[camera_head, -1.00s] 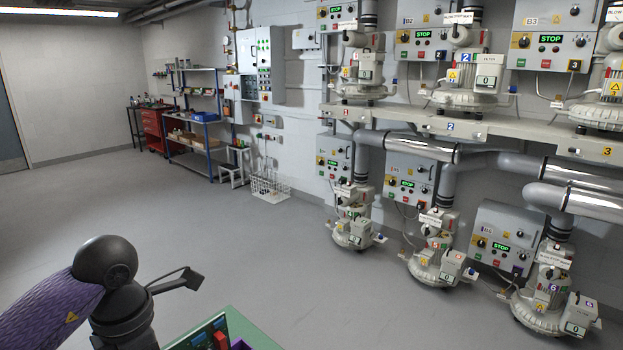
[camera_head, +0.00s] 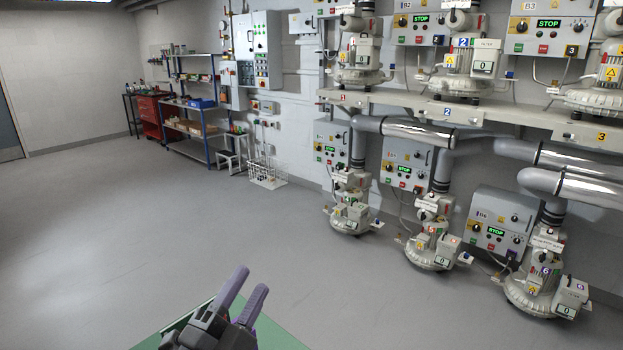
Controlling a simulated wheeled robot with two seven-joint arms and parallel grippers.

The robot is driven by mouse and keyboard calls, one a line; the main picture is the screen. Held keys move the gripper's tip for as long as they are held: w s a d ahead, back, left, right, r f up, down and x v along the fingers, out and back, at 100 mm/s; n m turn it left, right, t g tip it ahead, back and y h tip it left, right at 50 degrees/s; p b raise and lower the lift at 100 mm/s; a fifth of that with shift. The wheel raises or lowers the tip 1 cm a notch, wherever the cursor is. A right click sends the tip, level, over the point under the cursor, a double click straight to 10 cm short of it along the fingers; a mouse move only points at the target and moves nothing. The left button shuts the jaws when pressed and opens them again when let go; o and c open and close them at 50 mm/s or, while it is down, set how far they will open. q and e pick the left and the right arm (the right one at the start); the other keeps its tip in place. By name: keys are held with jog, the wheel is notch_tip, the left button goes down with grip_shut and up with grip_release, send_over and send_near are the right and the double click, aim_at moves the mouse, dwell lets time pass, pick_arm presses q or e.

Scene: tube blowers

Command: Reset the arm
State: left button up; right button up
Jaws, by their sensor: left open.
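My left gripper (camera_head: 246,292) shows at the bottom of the head view, left of the middle. Its two purple-grey fingers point up and stand apart, with nothing between them. It is in front of a green flat surface (camera_head: 283,337), which it partly hides. My right gripper is not in view.
Blowers stand along the right wall: an upper row on a shelf (camera_head: 395,101) and a lower row on the floor, including one with a number 6 (camera_head: 543,288). Control boxes hang behind them. A blue-framed rack (camera_head: 207,148) and red cabinet (camera_head: 150,117) stand far left. The grey floor (camera_head: 120,230) is clear.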

pick_arm(q)
jog(key=s+a+f+n+g+y, duration=0.3)
jog(key=a+f+n+g+y, duration=0.15)
jog(key=f+n, duration=0.3)
jog(key=s+a+f+n+g+y, duration=0.4)
jog(key=f+n+y, duration=0.25)
jog(key=f, duration=0.25)
jog(key=s+d+f+n+g+h, duration=0.1)
jog(key=s+f+g, duration=0.3)
jog(key=s, duration=0.3)
jog(key=s+d+f+n+g+h, duration=0.1)
jog(key=s+f+n+g, duration=0.1)
jog(key=s+f+g, duration=0.4)
jog(key=s+f+b, duration=0.2)
jog(key=s+f, duration=0.1)
jog(key=f, duration=1.5)
jog(key=s+a+f+m+g+b, duration=0.1)
jog(key=s+a+f, duration=0.2)
jog(key=s+f, duration=0.8)
jog(key=shift+s+a+f+y, duration=0.2)
jog(key=shift+s+y, duration=0.1)
jog(key=shift+s, duration=0.3)
